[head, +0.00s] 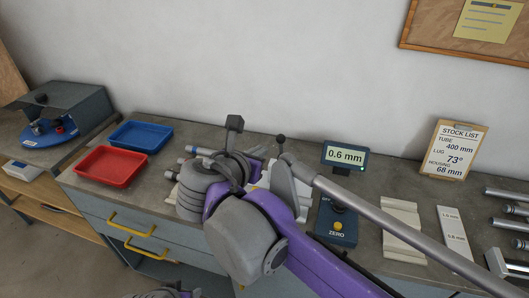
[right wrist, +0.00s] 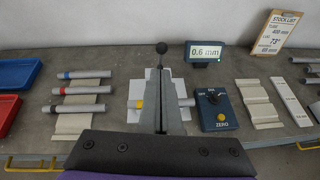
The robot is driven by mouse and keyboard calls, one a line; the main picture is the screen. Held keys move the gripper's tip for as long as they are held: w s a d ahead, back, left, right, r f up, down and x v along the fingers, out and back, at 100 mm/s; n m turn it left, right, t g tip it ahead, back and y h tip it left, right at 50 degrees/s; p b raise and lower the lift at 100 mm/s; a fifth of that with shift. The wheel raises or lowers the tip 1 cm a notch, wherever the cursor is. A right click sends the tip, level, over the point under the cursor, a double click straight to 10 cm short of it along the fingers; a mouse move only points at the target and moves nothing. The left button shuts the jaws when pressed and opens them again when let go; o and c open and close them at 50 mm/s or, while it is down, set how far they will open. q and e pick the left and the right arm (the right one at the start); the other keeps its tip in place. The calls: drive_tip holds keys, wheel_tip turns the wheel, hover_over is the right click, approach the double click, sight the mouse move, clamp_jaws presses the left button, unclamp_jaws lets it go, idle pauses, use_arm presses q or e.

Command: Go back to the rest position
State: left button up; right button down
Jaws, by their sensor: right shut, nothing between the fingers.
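My right gripper (head: 252,156) is over the middle of the bench in the head view, partly hidden behind its own grey and purple wrist. In the right wrist view my right gripper (right wrist: 163,78) is shut and empty, its grey fingers in front of a white fixture (right wrist: 134,92). A grey tube with a yellow band (right wrist: 139,104) lies across that fixture, partly hidden by the fingers. A black ball knob (right wrist: 162,47) shows just beyond the fingertips. I cannot tell whether the fingers touch anything. My left gripper is not in view.
A blue gauge box (head: 336,222) and its 0.6 mm display (head: 343,155) stand to the right. Several banded tubes (right wrist: 80,90) lie on a rack at left. Red (head: 108,167) and blue (head: 140,136) trays are farther left. A stock list (head: 455,148) leans at the wall.

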drive_tip(key=s+d+f+m+g+y, duration=0.1)
drive_tip(key=s+d+f+m+g, duration=0.55)
drive_tip(key=d+f+m, duration=0.65)
drive_tip(key=s+d+f+m+y, duration=0.3)
drive_tip(key=s+f+m+y, duration=0.1)
drive_tip(key=s+f+m, duration=0.9)
drive_tip(key=m, duration=0.4)
drive_tip(key=shift+d+f+m, duration=0.2)
drive_tip(key=shift+d+m, duration=0.15)
drive_tip(key=shift+m, duration=0.05)
